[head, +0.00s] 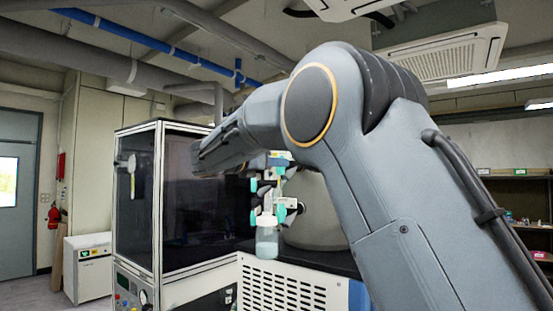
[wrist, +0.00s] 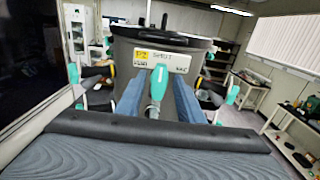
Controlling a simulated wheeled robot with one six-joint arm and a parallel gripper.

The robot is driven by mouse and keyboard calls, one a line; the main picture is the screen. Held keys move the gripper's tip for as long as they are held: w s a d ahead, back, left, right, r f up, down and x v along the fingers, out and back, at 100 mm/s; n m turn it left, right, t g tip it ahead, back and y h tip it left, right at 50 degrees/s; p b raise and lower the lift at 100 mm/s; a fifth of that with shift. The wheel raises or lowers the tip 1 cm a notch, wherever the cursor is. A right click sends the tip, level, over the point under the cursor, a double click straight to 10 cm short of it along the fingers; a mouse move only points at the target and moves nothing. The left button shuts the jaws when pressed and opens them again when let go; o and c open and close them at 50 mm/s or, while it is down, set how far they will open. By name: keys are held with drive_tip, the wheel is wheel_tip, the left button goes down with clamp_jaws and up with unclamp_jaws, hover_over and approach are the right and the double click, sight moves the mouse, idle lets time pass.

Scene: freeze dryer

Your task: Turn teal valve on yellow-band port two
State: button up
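In the wrist view a teal valve handle (wrist: 158,84) hangs below a pale label plate (wrist: 162,61). The plate has a yellow patch reading P2 and the word SHUT. My gripper (wrist: 158,92) is open, with one blue-grey finger on each side of the handle. A gap shows between the handle and each finger, so I see no clear contact. The handle's lower end is near the dark gripper body. In the head view my arm hides the gripper and this port; other teal valve parts (head: 281,213) show beside the arm.
A grey drum (wrist: 122,50) stands behind the plate. Other teal-handled ports flank it at left (wrist: 74,73) and right (wrist: 232,95). In the head view a clear flask (head: 267,243) hangs over the white vented cabinet (head: 290,287). A dark glass-fronted unit (head: 205,215) stands left.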

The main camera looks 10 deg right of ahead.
drive_tip(key=shift+w+d, duration=0.4)
drive_tip(key=shift+w, duration=0.05)
clamp_jaws()
